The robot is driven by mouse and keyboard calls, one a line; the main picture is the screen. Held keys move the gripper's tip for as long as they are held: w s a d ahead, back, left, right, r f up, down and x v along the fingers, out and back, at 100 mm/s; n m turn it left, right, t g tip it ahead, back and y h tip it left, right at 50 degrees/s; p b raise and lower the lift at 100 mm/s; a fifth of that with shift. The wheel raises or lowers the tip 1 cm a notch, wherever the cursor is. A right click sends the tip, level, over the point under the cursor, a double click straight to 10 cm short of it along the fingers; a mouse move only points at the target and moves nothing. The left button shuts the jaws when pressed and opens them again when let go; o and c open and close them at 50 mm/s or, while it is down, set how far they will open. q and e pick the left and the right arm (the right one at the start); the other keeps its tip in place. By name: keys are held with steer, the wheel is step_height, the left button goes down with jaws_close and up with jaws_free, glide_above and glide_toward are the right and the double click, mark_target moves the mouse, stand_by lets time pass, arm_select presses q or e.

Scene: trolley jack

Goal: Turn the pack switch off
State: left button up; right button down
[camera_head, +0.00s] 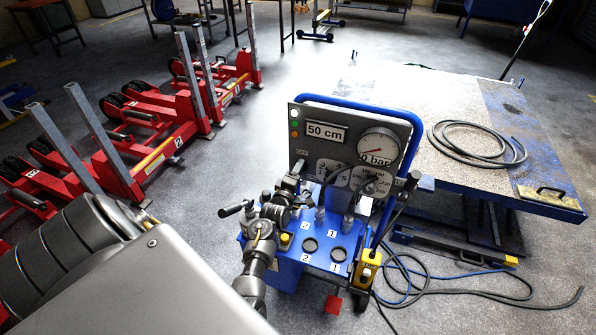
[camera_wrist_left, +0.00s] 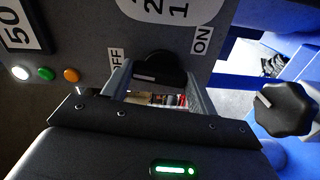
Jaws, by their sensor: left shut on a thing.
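The pack's grey control panel (camera_head: 340,115) stands upright on the blue pack, with a "50 cm" display and a gauge at "0 bar". In the left wrist view the black pack switch (camera_wrist_left: 160,66) sits on the panel between an "OFF" label (camera_wrist_left: 116,62) at left and an "ON" label (camera_wrist_left: 201,40) at right. My left gripper (camera_wrist_left: 158,80) is shut on the switch, one finger on each side. In the head view my left gripper (camera_head: 293,182) is at the panel's lower left and hides the switch. The switch's exact setting is hard to read. My right gripper is out of view.
White, green and orange lamps (camera_wrist_left: 44,73) sit left on the panel. A black knob (camera_wrist_left: 283,108) is at right in the wrist view. Red wheeled column lifts (camera_head: 160,135) stand left; a lift table (camera_head: 400,110) with a coiled hose (camera_head: 478,145) is at right. Cables lie on the floor.

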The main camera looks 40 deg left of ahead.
arm_select(q)
steer(key=shift+n, duration=0.7)
steer(key=shift+p, duration=0.3)
steer(key=o, duration=1)
steer(key=p+v, duration=0.6)
steer(key=v, duration=0.5)
